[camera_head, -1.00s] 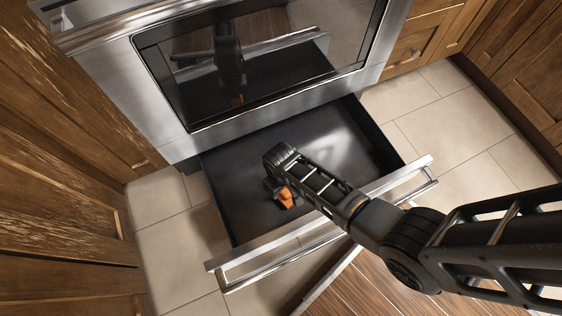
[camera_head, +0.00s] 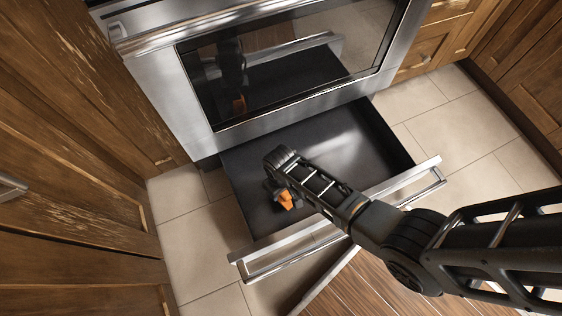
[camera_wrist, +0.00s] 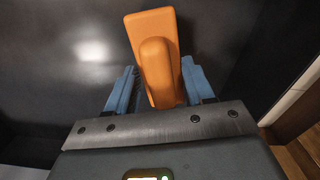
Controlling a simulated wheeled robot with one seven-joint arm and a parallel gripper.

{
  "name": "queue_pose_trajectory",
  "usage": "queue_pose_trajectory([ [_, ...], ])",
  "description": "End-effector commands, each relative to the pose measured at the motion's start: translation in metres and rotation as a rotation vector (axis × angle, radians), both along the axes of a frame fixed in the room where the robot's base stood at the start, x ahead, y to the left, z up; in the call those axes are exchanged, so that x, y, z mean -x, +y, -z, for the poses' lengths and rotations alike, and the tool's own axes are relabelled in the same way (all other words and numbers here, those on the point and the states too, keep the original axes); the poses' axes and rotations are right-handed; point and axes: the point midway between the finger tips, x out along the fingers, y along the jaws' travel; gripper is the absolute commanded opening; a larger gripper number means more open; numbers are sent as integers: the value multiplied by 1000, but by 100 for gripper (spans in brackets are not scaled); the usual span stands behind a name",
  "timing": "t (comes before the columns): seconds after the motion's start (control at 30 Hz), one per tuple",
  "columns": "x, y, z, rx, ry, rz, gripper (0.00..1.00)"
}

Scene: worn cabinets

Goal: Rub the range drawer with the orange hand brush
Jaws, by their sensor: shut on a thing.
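The range drawer (camera_head: 340,150) is pulled out below the steel oven, with a dark, empty inside and a steel bar handle along its front. My gripper (camera_head: 281,196) reaches over the front of the drawer and points down into its left part. It is shut on the orange hand brush (camera_head: 288,201). In the wrist view the brush (camera_wrist: 152,45) stands out between the two blue fingers (camera_wrist: 155,90), with the dark drawer floor (camera_wrist: 60,50) behind it. The brush's bristle side is hidden, so I cannot tell whether it touches the drawer floor.
The oven (camera_head: 290,60) with its glass door stands behind the drawer. Worn wooden cabinets (camera_head: 70,150) close in on the left, and more cabinets (camera_head: 515,65) stand at the right. Tiled floor (camera_head: 460,120) is clear to the right of the drawer.

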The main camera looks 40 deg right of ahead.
Motion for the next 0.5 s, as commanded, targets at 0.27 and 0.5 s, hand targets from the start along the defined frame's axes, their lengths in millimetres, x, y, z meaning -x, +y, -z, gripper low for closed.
queue_pose_trajectory([
  [0.27, -3, 0, -30, 0, 0, 0, 14],
  [0.5, -4, -1, -46, 0, 0, 0, 14],
])
